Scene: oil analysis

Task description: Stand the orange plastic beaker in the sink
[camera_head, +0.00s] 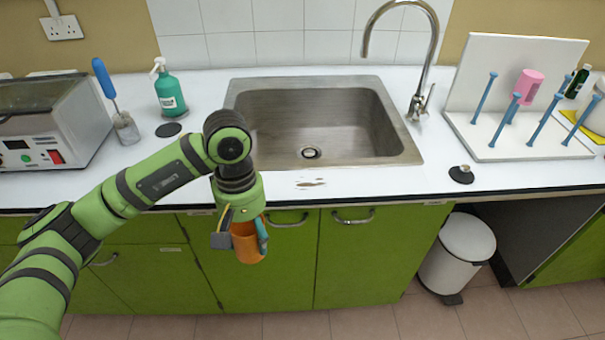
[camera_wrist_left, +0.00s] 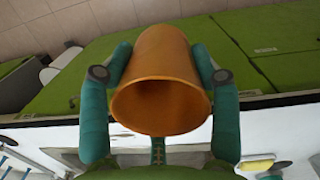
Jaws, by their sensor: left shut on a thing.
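My left gripper (camera_head: 240,238) is shut on the orange plastic beaker (camera_head: 248,246) in front of the counter's front edge, before the green cabinet doors. In the left wrist view the beaker (camera_wrist_left: 162,80) sits between the two teal fingers of the gripper (camera_wrist_left: 157,80), with its open mouth toward the camera. The beaker seems to be empty. The steel sink (camera_head: 285,120) is set in the white counter behind and to the right of the gripper. Its basin looks empty, with a drain at the bottom. My right gripper is not in view.
A tap (camera_head: 420,95) stands at the sink's right corner. A teal spray bottle (camera_head: 169,92) and a blue-handled brush (camera_head: 107,80) stand left of the sink. A white bin (camera_head: 455,252) stands on the floor.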

